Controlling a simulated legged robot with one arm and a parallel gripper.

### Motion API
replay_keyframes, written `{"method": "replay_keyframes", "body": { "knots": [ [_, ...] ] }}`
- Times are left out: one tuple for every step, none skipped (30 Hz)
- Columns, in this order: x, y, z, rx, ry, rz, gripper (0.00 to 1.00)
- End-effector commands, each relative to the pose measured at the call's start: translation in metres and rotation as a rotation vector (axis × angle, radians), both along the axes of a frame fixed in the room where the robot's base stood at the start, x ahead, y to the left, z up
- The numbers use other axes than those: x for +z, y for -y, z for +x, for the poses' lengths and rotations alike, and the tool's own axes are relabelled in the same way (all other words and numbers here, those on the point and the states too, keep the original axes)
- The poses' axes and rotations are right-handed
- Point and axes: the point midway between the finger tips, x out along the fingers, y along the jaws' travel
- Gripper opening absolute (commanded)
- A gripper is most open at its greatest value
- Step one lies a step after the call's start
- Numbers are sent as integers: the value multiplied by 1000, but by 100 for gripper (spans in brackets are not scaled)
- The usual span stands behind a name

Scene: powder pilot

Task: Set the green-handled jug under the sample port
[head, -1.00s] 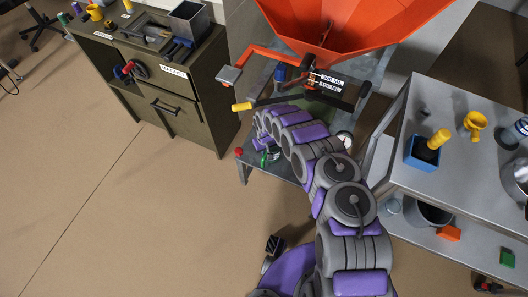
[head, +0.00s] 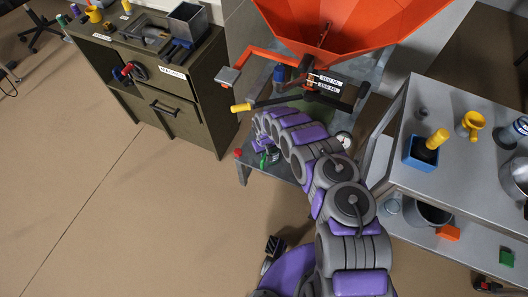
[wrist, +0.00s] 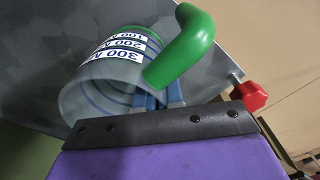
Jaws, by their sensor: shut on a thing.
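The jug (wrist: 105,80) is clear, with a green handle (wrist: 182,48) and white volume labels. It lies tilted in the wrist view, close to a grey surface. My gripper (wrist: 160,100) is shut on the jug near the base of the handle; the exact contact is partly hidden. In the head view the green handle (head: 272,157) shows at the end of my arm, low beside the grey stand, with the jug body mostly hidden. The labelled sample port area (head: 310,82) is under the orange hopper (head: 325,30), above my gripper.
A grey stand (head: 245,166) with a red knob (head: 238,153) is below the hopper. A yellow-ended lever (head: 242,107) sticks out left of the port. A dark cabinet (head: 190,100) stands left, a metal shelf trolley (head: 400,170) right. Open floor lies front left.

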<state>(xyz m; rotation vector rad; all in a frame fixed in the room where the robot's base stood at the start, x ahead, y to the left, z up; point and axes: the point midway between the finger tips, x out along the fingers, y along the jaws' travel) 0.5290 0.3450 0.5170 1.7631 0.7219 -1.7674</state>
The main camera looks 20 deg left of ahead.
Motion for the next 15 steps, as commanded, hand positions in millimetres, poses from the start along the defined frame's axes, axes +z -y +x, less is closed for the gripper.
{"method": "replay_keyframes", "body": {
  "knots": [
    [-1,0,0,0,0,0,0],
    [-2,0,0,0,0,0,0],
    [-2,0,0,0,0,0,0],
    [-3,0,0,0,0,0,0],
    [-3,0,0,0,0,0,0],
    [-4,0,0,0,0,0,0],
    [-5,0,0,0,0,0,0],
    [-5,0,0,0,-1,-1,0],
    [-6,0,0,0,0,0,0],
    [-6,0,0,0,0,0,8],
    [-6,0,0,0,0,0,10],
    [-6,0,0,0,0,0,14],
    [-6,0,0,0,0,0,17],
    [-6,0,0,0,0,0,20],
    [-6,0,0,0,0,0,24]
  ]
}}
